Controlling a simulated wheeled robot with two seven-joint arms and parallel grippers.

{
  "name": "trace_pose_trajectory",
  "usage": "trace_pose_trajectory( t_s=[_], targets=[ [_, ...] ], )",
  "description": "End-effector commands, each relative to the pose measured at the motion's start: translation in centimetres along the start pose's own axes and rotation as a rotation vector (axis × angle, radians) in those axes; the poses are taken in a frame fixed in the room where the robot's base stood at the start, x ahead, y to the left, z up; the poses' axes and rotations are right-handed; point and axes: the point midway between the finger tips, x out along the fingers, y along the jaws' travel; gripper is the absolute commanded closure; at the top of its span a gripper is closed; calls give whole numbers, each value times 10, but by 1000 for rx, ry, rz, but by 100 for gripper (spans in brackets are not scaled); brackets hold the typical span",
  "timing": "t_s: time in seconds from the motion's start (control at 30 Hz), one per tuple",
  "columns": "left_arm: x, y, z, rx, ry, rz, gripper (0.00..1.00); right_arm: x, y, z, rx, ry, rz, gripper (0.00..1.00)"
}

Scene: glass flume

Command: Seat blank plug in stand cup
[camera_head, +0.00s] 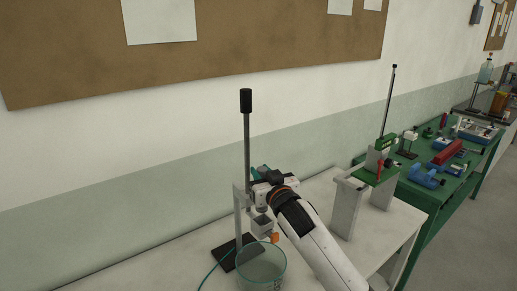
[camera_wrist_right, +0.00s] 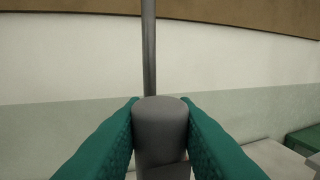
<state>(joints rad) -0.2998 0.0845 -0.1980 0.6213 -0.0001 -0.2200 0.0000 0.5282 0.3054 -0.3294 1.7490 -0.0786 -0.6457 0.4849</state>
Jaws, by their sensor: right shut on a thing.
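My right gripper (camera_head: 257,171) is beside the upright rod of a stand in the head view. In the right wrist view its teal fingers (camera_wrist_right: 160,112) are shut on a plain grey cylinder, which I take as the blank plug (camera_wrist_right: 160,125). The plug looks upright between the fingers; its lower end is partly hidden. The stand rod (camera_head: 247,135) has a black top and a dark base (camera_head: 234,250). The rod also shows behind the plug in the right wrist view (camera_wrist_right: 148,45). I cannot make out the stand cup for certain. My left gripper is not in view.
A clear glass vessel (camera_head: 262,271) stands in front of the stand base, with a thin teal line beside it. A white-legged fixture with a green top (camera_head: 372,176) stands right of my arm. A green bench (camera_head: 432,197) with several tools is farther right.

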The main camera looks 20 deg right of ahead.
Motion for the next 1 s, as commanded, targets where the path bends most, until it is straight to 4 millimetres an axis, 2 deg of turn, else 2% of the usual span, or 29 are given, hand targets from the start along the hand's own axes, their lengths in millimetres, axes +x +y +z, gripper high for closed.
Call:
trace_pose_trajectory(
  t_s=[0.03,0.13,0.7,1.0],
  targets=[
    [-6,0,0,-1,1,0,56,3,-3,11,-2,-2,-4,100],
    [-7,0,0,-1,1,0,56,6,-6,16,-2,0,-10,100],
    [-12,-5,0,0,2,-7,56,6,-6,19,2,1,-13,100],
    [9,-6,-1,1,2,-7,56,6,-6,-9,0,1,-13,100]
  ],
)
